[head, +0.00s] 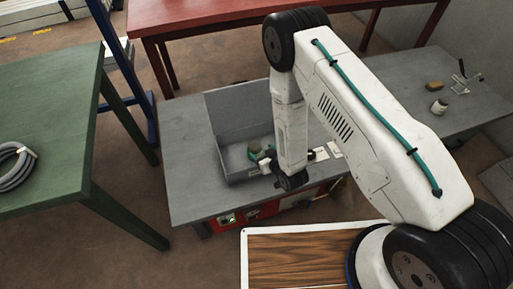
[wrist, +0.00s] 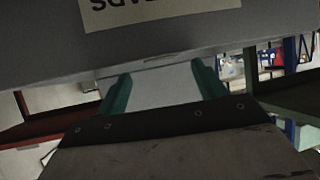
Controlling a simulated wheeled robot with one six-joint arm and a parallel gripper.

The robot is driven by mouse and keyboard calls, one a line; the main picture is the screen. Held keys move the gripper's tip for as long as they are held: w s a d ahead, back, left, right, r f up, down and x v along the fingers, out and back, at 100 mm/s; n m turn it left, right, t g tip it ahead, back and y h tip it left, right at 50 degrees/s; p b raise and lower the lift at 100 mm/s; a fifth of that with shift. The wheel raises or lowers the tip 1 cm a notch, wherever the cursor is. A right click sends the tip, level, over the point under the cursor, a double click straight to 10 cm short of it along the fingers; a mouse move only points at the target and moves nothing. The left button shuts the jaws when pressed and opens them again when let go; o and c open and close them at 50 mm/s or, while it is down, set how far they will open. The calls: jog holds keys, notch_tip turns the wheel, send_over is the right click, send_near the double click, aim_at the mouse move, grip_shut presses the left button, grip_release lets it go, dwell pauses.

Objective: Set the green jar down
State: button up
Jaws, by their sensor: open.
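A small dark green thing (head: 254,147), which looks like the green jar, is inside the grey open-topped bin (head: 238,110) on the grey table. It is partly hidden by my gripper (head: 264,157), which is right beside it at the bin's front right. I cannot tell whether they touch. In the wrist view my gripper's two green fingers (wrist: 163,88) are wide apart, with only a pale grey surface showing between them. The jar cannot be made out there. A grey panel with a label (wrist: 150,12) fills the top of that view.
The grey table (head: 190,185) has bare room left of the bin. White pieces (head: 320,153) lie right of my gripper. A small pale pot (head: 439,106), a tan block (head: 434,86) and a metal stand stand at the far right. A green table (head: 50,110) holds a coiled hose (head: 14,165).

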jog(key=w+d+r+m+g+h, duration=0.1)
jog(key=w+d+r, duration=0.15)
jog(key=r, duration=0.55)
jog(key=w+d+r+g+h, duration=0.1)
jog(key=w+d+r, duration=0.15)
jog(key=r, duration=0.45)
jog(key=s+d+r+m+g+h, duration=0.1)
jog(key=d+r, duration=0.2)
jog(key=r, duration=0.6)
jog(key=s+d+r+m+g+h, duration=0.1)
jog(key=d+r, duration=0.2)
jog(key=r, duration=0.6)
jog(key=s+d+r+m+g+h, duration=0.1)
jog(key=s+d+r, duration=0.3)
jog(key=s+r, duration=0.3)
jog(key=s+d+r+g+h, duration=0.1)
jog(key=s+d+r+g, duration=0.1)
jog(key=s+d+r, duration=0.35)
jog(key=s+r+g, duration=0.1)
jog(key=s+r, duration=0.2)
jog(key=s, duration=0.6)
jog(key=s+d+r+m+g, duration=0.1)
jog(key=s+r, duration=0.3)
jog(key=s, duration=0.6)
jog(key=shift+r+m+g, duration=0.15)
jog(key=shift+m+g, duration=0.15)
jog(key=shift+g, duration=0.1)
jog(key=shift+w, duration=0.1)
